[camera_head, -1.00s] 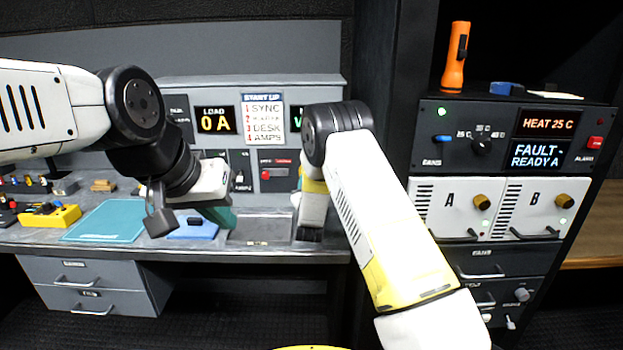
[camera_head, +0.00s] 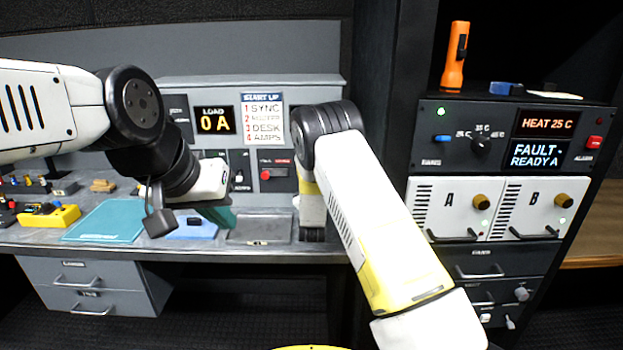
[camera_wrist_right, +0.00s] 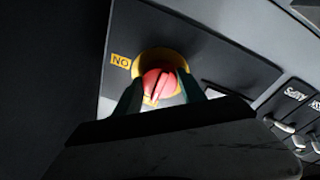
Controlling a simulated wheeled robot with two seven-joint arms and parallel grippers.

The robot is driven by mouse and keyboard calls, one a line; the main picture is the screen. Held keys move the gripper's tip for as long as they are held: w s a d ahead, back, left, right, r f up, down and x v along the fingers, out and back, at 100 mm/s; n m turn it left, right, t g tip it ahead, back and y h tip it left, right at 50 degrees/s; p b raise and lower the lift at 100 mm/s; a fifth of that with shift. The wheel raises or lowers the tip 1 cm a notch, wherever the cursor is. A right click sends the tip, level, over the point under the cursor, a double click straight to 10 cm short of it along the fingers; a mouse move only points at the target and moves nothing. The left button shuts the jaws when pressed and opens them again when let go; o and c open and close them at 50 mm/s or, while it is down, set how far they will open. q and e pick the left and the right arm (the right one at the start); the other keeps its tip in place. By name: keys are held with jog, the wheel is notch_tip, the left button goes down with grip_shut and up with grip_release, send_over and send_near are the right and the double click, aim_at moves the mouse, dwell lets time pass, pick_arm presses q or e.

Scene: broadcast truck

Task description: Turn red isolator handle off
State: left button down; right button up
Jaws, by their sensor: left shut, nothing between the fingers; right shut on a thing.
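The red isolator handle (camera_wrist_right: 158,84) sits in a yellow ring on a grey panel in the right wrist view. A slot or mark runs across its face, tilted from upright. My right gripper (camera_wrist_right: 161,93) is shut on the handle, one teal finger on each side. In the head view my right arm hides the handle and its fingertips. My left gripper (camera_head: 220,216) is shut and empty, its teal fingers low over the desk near a blue pad (camera_head: 190,229).
A yellow label (camera_wrist_right: 121,62) reading upside-down "ON" is beside the ring. A small red control (camera_head: 267,175) is on the desk panel. A rack (camera_head: 511,138) stands at right.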

jog(key=o, duration=1.4)
jog(key=shift+c, duration=0.2)
jog(key=s+f, duration=0.1)
jog(key=s, duration=0.6)
jog(key=shift+s, duration=0.4)
jog(key=s+d+r+m+g+y, duration=0.1)
jog(key=s+d+r+m+g, duration=0.25)
jog(key=r, duration=0.35)
jog(key=s+d+r+m+g+y, duration=0.1)
jog(key=s+d+r+m+g, duration=0.2)
jog(key=r, duration=0.4)
jog(key=s+d+r+g, duration=0.1)
jog(key=s+d+g, duration=0.1)
jog(key=s, duration=0.9)
jog(key=s+d+r+g, duration=0.1)
jog(key=s+d+g, duration=0.1)
jog(key=s, duration=0.9)
jog(key=s+d+r+g, duration=0.1)
jog(key=s+d+g, duration=0.1)
jog(key=s, duration=0.9)
jog(key=shift+d+r+g, duration=0.35)
jog(key=shift+d, duration=0.5)
